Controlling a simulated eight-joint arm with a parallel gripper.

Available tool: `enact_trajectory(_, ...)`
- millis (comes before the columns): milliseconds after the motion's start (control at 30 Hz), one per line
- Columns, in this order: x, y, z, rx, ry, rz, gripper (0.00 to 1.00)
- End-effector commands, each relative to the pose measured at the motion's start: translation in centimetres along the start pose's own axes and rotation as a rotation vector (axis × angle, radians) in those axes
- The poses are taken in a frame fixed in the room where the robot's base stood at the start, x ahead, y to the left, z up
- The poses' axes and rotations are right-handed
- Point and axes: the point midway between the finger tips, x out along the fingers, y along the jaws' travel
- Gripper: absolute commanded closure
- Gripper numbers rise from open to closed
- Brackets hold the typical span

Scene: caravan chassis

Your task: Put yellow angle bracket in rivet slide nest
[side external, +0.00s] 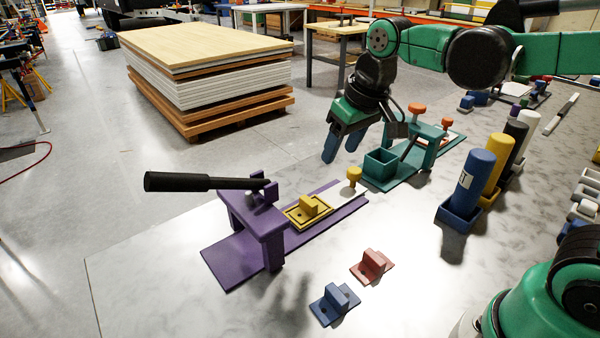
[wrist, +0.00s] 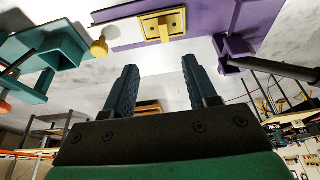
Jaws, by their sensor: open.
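The yellow angle bracket (side external: 309,204) sits upright inside the shallow yellow tray-like nest (side external: 291,214) on the purple rivet slide fixture (side external: 333,209). In the wrist view the bracket (wrist: 163,30) lies within the outline of the nest (wrist: 183,17); whether it is fully seated I cannot tell. My gripper (side external: 343,149) is above and behind the fixture, apart from the bracket. Its two blue fingers are spread with nothing between them, as the wrist view also shows (wrist: 159,68).
The purple press frame (side external: 259,222) with a long black lever (side external: 200,182) stands left of the nest. A yellow knob (side external: 354,174) and a teal fixture (side external: 381,167) are to its right. Red (side external: 372,265) and blue (side external: 335,302) brackets lie in front. Coloured cylinders (side external: 474,175) stand at right.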

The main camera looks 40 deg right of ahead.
Motion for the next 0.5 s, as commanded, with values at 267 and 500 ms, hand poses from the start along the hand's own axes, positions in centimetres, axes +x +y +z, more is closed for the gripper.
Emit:
enact_trajectory(267, 0.5, 0.4, 5.2, 0.0, 0.235, 0.003, 0.48)
enact_trajectory(500, 1.0, 0.4, 6.2, -0.001, 0.294, 0.004, 0.48)
